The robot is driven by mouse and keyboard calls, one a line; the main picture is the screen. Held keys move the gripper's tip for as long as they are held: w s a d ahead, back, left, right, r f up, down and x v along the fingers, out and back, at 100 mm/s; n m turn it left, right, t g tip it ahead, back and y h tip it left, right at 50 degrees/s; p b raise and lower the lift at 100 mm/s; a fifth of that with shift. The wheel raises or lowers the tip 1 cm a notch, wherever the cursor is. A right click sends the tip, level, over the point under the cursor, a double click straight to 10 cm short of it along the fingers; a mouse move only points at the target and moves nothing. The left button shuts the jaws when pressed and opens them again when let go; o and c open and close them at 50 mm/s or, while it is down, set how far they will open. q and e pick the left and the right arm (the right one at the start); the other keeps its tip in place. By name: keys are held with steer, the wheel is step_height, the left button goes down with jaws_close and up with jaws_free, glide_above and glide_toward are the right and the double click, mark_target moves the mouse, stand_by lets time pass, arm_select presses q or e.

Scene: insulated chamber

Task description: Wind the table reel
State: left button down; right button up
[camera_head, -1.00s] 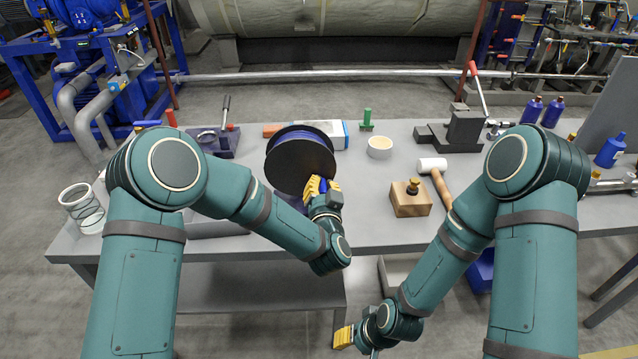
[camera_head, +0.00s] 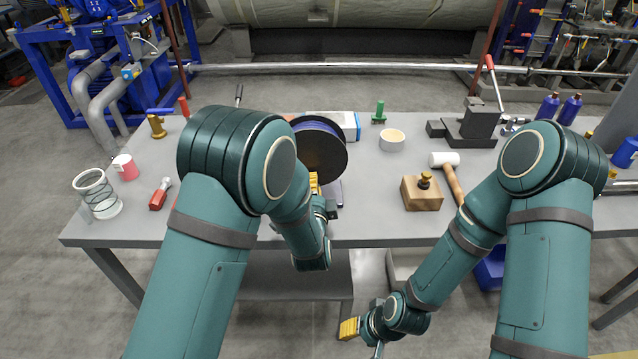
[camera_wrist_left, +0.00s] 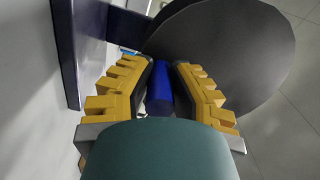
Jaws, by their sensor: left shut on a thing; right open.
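The table reel (camera_head: 325,150) stands on the grey table, with a dark round side disc and blue windings at its top edge. My left arm hides its left part. My left gripper (camera_head: 316,187) is at the lower side of the reel. In the left wrist view its yellow fingers (camera_wrist_left: 160,88) are shut on a blue cylindrical handle (camera_wrist_left: 160,85) in front of the reel's dark disc (camera_wrist_left: 235,60). My right gripper (camera_head: 348,328) is open and empty, low in front of the table's edge.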

arm_select(q)
steer(key=a+m, duration=0.1)
steer(key=a+m+p, duration=0.1)
steer(key=m, duration=0.1)
steer(key=shift+r+m, duration=0.3)
steer(key=shift+r, duration=0.05)
steer(key=shift+a+r+m+p, duration=0.25)
steer(key=shift+a+m+p, duration=0.15)
steer(key=shift+m, duration=0.55)
steer(key=shift+a+r+m+p, duration=0.25)
steer(key=shift+a+m, duration=0.2)
steer(key=shift+m, duration=0.5)
steer(key=shift+a, duration=0.1)
steer(key=c, duration=0.8)
jaws_free()
steer(key=shift+f, duration=0.1)
steer(key=shift+c, duration=0.2)
steer(key=s, duration=1.2)
